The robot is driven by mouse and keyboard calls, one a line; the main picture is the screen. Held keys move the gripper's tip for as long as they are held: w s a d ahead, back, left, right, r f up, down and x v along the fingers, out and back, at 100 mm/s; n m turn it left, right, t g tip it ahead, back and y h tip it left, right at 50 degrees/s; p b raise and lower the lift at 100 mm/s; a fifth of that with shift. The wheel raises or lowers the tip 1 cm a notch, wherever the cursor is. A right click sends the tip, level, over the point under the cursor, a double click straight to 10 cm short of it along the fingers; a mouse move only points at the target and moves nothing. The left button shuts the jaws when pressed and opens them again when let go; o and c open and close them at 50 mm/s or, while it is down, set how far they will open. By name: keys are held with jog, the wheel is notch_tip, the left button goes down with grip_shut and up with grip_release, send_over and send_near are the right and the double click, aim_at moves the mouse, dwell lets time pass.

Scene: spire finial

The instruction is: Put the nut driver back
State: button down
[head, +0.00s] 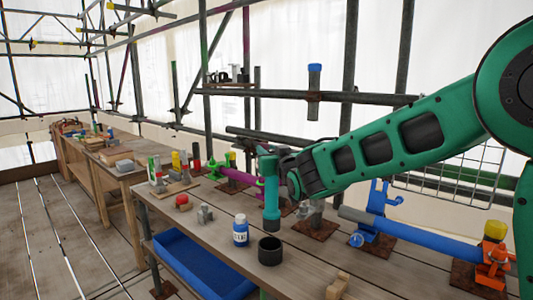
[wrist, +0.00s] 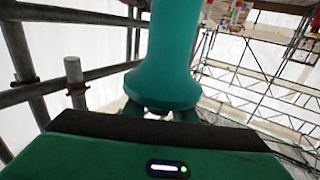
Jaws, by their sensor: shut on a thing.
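The nut driver appears to be the teal, upright, rod-like tool (head: 271,205) in the head view, with a darker green upper end. My gripper (head: 280,182) is shut on it at mid-height, and the dark wrist hides part of that grip. The tool's lower end hangs close above and behind a black open cup (head: 270,252) on the bench; I cannot tell the exact gap. In the wrist view the teal tool (wrist: 165,75) fills the middle, flaring to a wide rounded end in front of my gripper (wrist: 160,115).
A blue-and-white bottle (head: 240,232) stands left of the cup on the wooden bench (head: 215,245). A red-topped item (head: 182,202) and grey fittings (head: 205,214) lie farther left. A blue pipe (head: 420,237) lies right. A blue-capped holder (head: 314,82) is on the scaffold rail.

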jog(key=shift+s+a, duration=0.1)
jog(key=shift+a, duration=0.05)
jog(key=shift+f, duration=5.7)
jog(key=c, duration=0.8)
grip_release()
jog(key=shift+f, duration=0.1)
jog(key=shift+o, duration=0.2)
jog(key=shift+f, duration=0.6)
jog(key=shift+s, duration=0.1)
